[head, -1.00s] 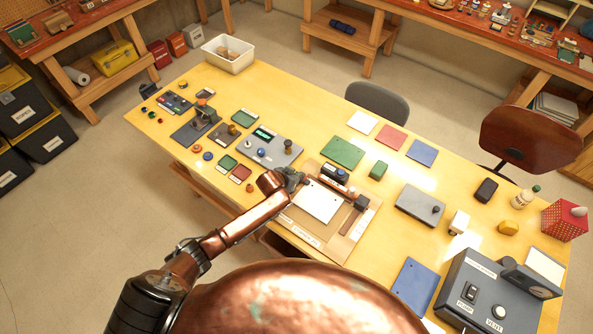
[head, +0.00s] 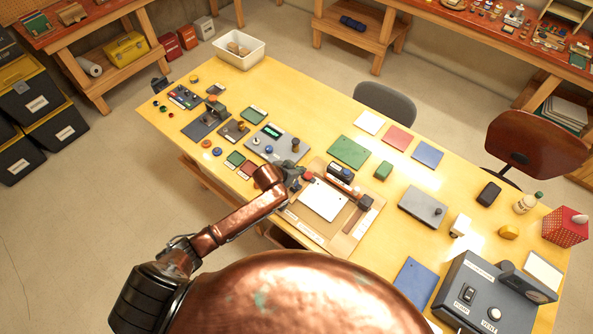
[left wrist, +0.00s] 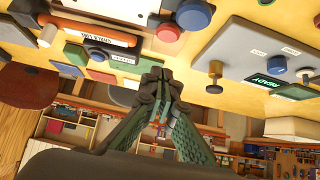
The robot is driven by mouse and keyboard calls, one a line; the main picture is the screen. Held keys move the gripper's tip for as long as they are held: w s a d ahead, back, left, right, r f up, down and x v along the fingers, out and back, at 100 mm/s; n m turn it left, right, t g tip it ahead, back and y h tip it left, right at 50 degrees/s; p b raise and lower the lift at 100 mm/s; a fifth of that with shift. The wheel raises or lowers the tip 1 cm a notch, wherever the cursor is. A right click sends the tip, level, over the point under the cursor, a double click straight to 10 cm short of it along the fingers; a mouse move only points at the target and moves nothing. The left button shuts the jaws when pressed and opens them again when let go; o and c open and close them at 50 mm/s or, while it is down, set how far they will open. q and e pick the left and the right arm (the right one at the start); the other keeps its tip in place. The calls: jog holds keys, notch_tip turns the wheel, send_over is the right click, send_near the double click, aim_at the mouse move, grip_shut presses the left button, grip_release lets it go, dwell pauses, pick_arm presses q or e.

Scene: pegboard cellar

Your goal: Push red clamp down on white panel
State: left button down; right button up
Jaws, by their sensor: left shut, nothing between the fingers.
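The white panel (head: 323,199) lies flat in a tan wooden fixture (head: 313,232) at the table's near edge. A small red knob, apparently the red clamp's (head: 309,176), shows at the panel's upper left corner. A red knob also shows in the left wrist view (left wrist: 169,32), near the top. My left gripper (head: 297,178) is just left of the red knob, shut and empty. In the left wrist view its fingertips (left wrist: 160,76) are together, below the red knob in the picture and apart from it. The clamp's arm is partly hidden. My right gripper is out of view.
A grey device with a green display (head: 271,131) stands left of the fixture. A dark roller-like part (head: 341,171) and an orange bar (head: 346,189) border the panel. A green mat (head: 354,152) lies behind. A grey box (head: 422,207) stands to the right.

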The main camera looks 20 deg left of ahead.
pick_arm(q)
jog(key=v, duration=0.4)
jog(key=shift+s+r, duration=0.1)
dwell(0.5)
